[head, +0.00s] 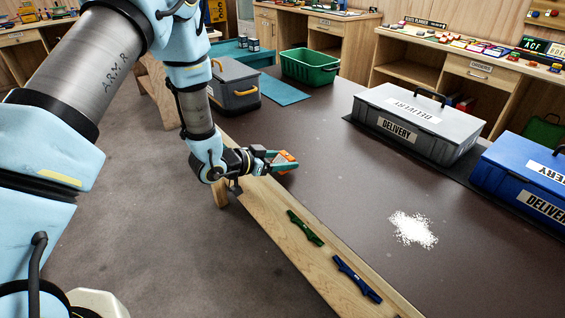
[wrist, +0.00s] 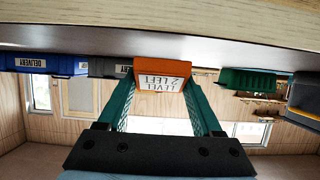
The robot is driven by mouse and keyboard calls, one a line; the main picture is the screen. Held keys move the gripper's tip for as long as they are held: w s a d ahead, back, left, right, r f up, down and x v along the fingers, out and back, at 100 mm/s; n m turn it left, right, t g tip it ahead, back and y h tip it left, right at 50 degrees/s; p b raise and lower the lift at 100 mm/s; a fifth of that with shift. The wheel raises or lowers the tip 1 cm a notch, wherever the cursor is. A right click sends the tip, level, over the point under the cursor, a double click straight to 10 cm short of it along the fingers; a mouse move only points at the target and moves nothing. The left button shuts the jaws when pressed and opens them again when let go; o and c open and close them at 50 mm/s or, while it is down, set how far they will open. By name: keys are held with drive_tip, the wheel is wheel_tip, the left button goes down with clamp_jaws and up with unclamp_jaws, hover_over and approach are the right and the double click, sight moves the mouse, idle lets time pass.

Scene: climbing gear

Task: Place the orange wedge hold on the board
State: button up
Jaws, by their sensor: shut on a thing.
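The orange wedge hold (head: 287,158) is between the green fingers of my gripper (head: 277,161), near the far part of the board in the picture. In the wrist view the orange hold (wrist: 162,68) sits at the fingertips, with a white label on its face. The light wooden board (head: 272,213) runs along the table's near edge. A green hold (head: 305,228) and a blue hold (head: 357,279) lie on it. The orange hold appears raised above the dark tabletop; its exact height over the board cannot be told.
A white powder patch (head: 413,230) lies on the dark table (head: 330,170). A grey delivery case (head: 420,120), a blue delivery case (head: 530,180), a green bin (head: 310,67) and a grey toolbox (head: 235,87) stand farther back. The table's middle is clear.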

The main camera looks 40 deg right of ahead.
drive_tip(key=shift+f, duration=0.85)
drive_tip(key=shift+f, duration=0.1)
drive_tip(key=o, duration=1.4)
